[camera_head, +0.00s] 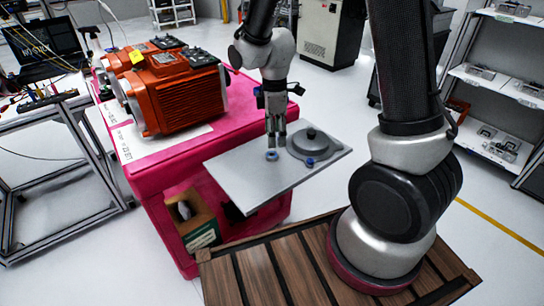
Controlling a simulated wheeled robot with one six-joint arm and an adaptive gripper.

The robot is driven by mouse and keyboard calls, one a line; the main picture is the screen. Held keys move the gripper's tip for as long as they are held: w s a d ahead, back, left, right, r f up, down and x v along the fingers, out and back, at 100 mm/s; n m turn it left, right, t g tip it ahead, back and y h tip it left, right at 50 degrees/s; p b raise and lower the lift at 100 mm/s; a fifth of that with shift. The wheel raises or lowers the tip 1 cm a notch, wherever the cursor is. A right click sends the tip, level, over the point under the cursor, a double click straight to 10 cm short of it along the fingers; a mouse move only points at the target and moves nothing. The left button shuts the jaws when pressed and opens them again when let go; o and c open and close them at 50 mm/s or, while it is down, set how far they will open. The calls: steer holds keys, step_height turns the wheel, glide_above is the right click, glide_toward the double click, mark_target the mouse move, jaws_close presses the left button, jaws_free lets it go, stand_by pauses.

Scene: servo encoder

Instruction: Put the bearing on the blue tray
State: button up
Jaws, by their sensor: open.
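A small blue-grey ring, apparently the bearing (272,155), lies on a flat grey plate (240,184). My gripper (276,144) points down just above and behind the ring, with its fingers open. At this size I cannot tell whether the fingertips touch the ring. I cannot make out a clearly blue tray; the plate under the ring looks grey.
A round grey flanged part (312,142) sits on the plate, right of my gripper, with a small blue piece (310,162) at its front edge. Large orange motors (178,95) stand on the pink cart (150,172), left of my arm. The plate's front left is bare.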

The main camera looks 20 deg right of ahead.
mark_target(272, 151)
steer(key=f, duration=0.2)
steer(key=w+f+n, duration=0.1)
steer(key=f, duration=0.2)
steer(key=f+n, duration=0.1)
steer(key=f, duration=0.1)
steer(key=shift+w+a+f, duration=0.15)
steer(key=shift+a+f, duration=0.15)
steer(key=shift+f, duration=0.1)
steer(key=c, duration=1.2)
steer(key=shift+r, duration=0.1)
steer(key=shift+c, duration=0.2)
